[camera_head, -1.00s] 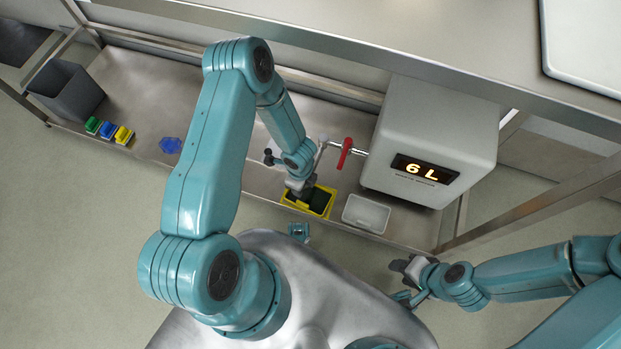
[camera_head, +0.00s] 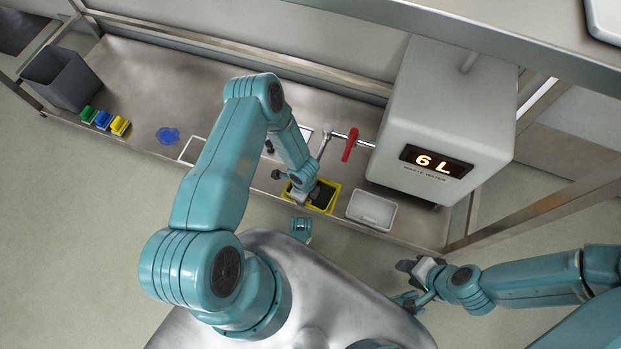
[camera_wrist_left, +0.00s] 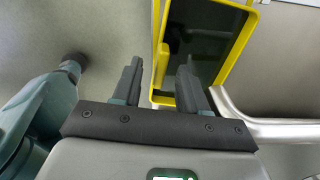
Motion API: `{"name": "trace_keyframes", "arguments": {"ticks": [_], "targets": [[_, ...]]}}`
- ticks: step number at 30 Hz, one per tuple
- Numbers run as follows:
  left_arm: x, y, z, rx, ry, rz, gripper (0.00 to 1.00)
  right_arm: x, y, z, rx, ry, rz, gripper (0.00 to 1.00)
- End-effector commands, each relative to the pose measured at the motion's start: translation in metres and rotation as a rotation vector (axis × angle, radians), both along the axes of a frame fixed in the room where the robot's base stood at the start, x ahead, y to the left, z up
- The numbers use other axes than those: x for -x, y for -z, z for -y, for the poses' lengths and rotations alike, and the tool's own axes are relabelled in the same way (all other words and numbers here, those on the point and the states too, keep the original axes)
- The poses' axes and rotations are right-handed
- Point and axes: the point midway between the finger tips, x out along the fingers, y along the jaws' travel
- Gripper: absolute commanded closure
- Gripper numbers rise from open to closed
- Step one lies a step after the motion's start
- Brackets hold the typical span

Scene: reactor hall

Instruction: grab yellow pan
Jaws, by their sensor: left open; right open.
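The yellow pan (camera_head: 331,207), dark inside, sits on the steel bench near its front edge, under the tap. My left gripper (camera_head: 296,196) is open at the pan's left end, and my arm hides part of the pan. In the left wrist view, the pan's yellow rim (camera_wrist_left: 157,50) passes between the two open fingers (camera_wrist_left: 159,64). One finger appears over the pan's inside and the other outside it. I cannot tell whether either touches. My right gripper (camera_head: 408,281) is open and empty, off the bench at the lower right.
A grey tank (camera_head: 445,105) reading "6 L" stands behind, with a red-handled tap (camera_head: 350,145). A white tray (camera_head: 371,210) is right of the pan. A blue puddle-like patch (camera_head: 168,135), coloured sponges (camera_head: 103,121) and a grey bin (camera_head: 62,80) are farther left.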

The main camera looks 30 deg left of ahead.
Motion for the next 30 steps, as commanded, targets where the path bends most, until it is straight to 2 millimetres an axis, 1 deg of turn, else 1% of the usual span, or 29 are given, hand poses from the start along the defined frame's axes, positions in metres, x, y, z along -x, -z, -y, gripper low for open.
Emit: {"name": "trace_keyframes", "arguments": {"ticks": [5,6,9,30], "targets": [[-0.0002,-0.001,-0.0001,0.0,0.0,0.0,0.57,-0.0001,-0.0011,0.0,0.0,0.0,0.0,0.56],[-0.0001,-0.001,-0.0001,0.0,0.0,0.0,0.7,-0.0001,-0.0011,0.0,0.0,0.0,0.0,0.56],[-0.0001,-0.0011,-0.0002,0.0,0.0,0.0,1.0,0.0,-0.0011,0.0,0.0,0.0,0.0,0.56],[0.0,-0.0013,-0.0001,0.0,0.0,0.0,1.0,0.0002,-0.0009,-0.0003,0.0,-0.001,-0.001,0.56]]}}
